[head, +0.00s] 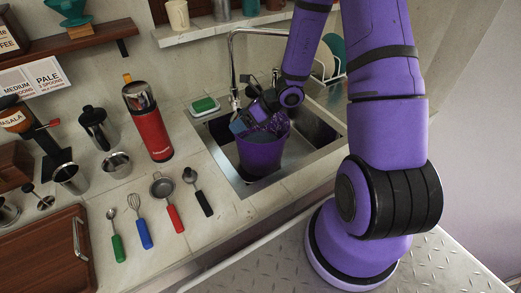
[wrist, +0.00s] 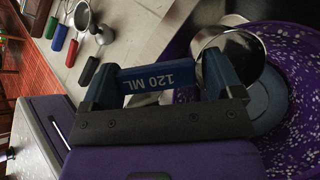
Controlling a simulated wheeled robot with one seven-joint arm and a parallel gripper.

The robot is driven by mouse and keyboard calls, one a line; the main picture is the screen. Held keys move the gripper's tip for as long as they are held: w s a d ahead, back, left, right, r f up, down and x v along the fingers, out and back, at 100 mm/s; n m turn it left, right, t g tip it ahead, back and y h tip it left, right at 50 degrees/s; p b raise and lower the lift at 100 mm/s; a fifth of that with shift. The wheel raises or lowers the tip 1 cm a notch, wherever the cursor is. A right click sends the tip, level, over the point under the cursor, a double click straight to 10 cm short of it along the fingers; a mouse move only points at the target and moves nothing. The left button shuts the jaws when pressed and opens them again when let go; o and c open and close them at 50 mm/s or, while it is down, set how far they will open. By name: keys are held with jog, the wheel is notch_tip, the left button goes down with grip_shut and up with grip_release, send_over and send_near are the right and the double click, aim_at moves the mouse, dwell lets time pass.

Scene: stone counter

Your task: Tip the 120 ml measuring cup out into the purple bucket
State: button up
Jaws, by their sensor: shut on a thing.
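The purple bucket (head: 260,155) stands in the sink basin. In the wrist view its speckled inside wall (wrist: 302,50) fills the right side. My gripper (wrist: 162,80) is shut on the blue handle of the 120 ml measuring cup (wrist: 158,77), with the "120 ML" label facing the wrist camera. The cup's shiny metal bowl (wrist: 238,58) is tilted and lies over the bucket's opening. Whether anything is left in the cup I cannot tell. In the head view my gripper (head: 246,120) is at the bucket's upper left rim, and the cup is mostly hidden.
The tap (head: 233,75) rises behind the bucket. A red flask (head: 149,125), a green sponge dish (head: 204,105) and several utensils with coloured handles (head: 172,210) are on the counter to the left. A dish rack (head: 327,72) with plates stands behind the sink.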

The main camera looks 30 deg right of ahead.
jog(key=w+a+g+h+b, duration=0.2)
jog(key=a+h+b, duration=0.1)
jog(key=a+h, duration=0.3)
jog(key=shift+a+f+n, duration=0.3)
jog(key=shift+a+f, duration=0.15)
jog(key=shift+a, duration=0.05)
jog(key=shift+b, duration=0.3)
jog(key=shift+s, duration=0.1)
dwell(0.7)
